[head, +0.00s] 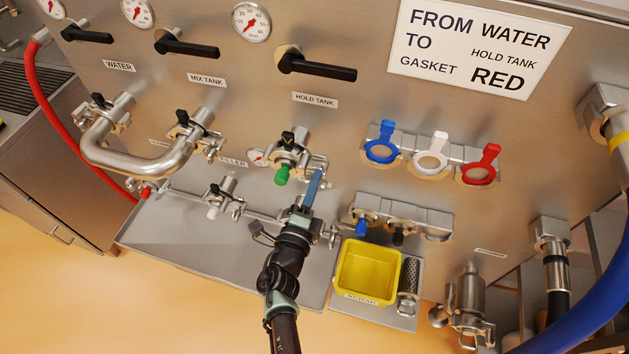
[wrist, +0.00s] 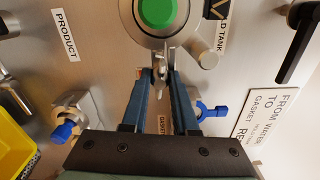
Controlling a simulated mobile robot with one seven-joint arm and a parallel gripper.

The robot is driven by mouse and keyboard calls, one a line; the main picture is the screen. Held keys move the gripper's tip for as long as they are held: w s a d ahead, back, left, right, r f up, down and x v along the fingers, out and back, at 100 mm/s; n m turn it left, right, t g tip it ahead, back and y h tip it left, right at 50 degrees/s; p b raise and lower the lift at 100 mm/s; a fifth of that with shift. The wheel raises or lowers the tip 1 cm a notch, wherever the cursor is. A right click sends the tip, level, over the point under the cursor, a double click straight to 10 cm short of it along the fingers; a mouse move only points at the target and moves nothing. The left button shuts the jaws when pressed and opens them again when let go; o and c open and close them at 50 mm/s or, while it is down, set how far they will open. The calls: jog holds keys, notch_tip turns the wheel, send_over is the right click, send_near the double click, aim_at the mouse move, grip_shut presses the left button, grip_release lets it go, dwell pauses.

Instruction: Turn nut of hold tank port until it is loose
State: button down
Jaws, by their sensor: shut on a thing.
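The hold tank port (head: 290,152) is on the steel panel below the HOLD TANK label in the head view, with a green cap (head: 281,174) at its front. The cap fills the top of the wrist view (wrist: 158,11). My gripper (head: 315,176) reaches up to the right side of the port's clamp. In the wrist view its two blue fingers (wrist: 162,76) are shut on the clamp's nut (wrist: 162,74), just below the green cap. The fingers partly hide the nut, so I cannot tell how tight it sits.
Left of the port is a bent steel pipe (head: 140,160) between two clamped ports. Blue, white and red gaskets (head: 430,157) hang to the right. A yellow bin (head: 368,272) stands lower right of my arm. Black valve handles (head: 318,66) stick out above.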

jog(key=c, duration=1.1)
grip_release()
jog(key=shift+w+d+r+n+p, duration=0.1)
jog(key=shift+r+n+p, duration=0.25)
jog(key=shift+n, duration=0.45)
jog(key=shift+c, duration=0.2)
jog(key=shift+o, duration=1.1)
jog(key=shift+f, duration=0.15)
jog(key=shift+b, duration=0.3)
jog(key=p+v, duration=0.4)
jog(key=v, duration=0.5)
jog(key=shift+f, duration=0.15)
